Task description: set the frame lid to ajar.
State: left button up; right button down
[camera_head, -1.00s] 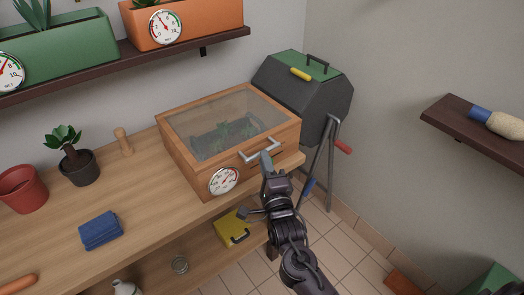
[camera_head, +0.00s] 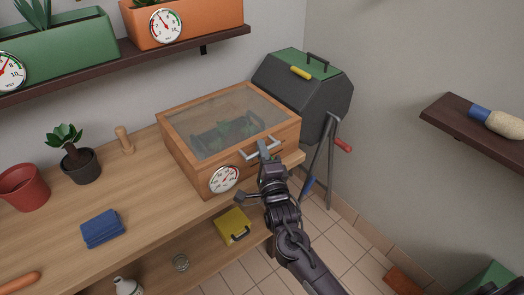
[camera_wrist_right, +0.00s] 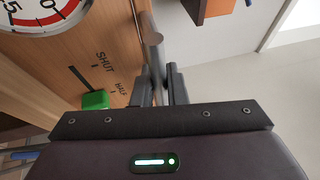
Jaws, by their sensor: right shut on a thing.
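The wooden frame (camera_head: 186,165) stands at the right end of the bench, with plants behind the glass of its lid (camera_head: 205,120). The lid lies down on the box or very nearly so. Its grey bar handle (camera_head: 274,142) is at the front edge. My right gripper (camera_head: 263,153) is shut on this handle. In the right wrist view, the handle (camera_wrist_right: 151,38) runs between the two fingers (camera_wrist_right: 160,85). A green marker (camera_wrist_right: 95,100) sits near printed words SHUT and HALF on the wood. My left gripper is out of view.
A round dial (camera_head: 223,179) is on the frame's front. A dark grill (camera_head: 310,95) with a green top stands just right of it. A blue cloth (camera_head: 101,229), potted plant (camera_head: 80,165) and wooden peg (camera_head: 124,139) are on the bench. A yellow box (camera_head: 233,226) is on the lower shelf.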

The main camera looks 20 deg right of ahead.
jog(key=w+a+r+n+g+p, duration=0.1)
jog(key=w+r+g+p, duration=0.2)
jog(key=r+p, duration=1.1)
jog(key=shift+w+r+p, duration=0.15)
jog(key=shift+r+p, duration=0.05)
jog(key=shift+p, duration=0.85)
jog(key=shift+a, duration=0.1)
jog(key=c, duration=1.7)
grip_release()
jog(key=shift+c, duration=0.2)
jog(key=shift+f, duration=0.1)
jog(key=s+r+b, duration=0.1)
jog(key=s+b, duration=0.1)
jog(key=s, duration=0.5)
jog(key=shift+s+a+b, duration=0.15)
jog(key=shift+s+b, duration=0.15)
jog(key=shift+s, duration=0.1)
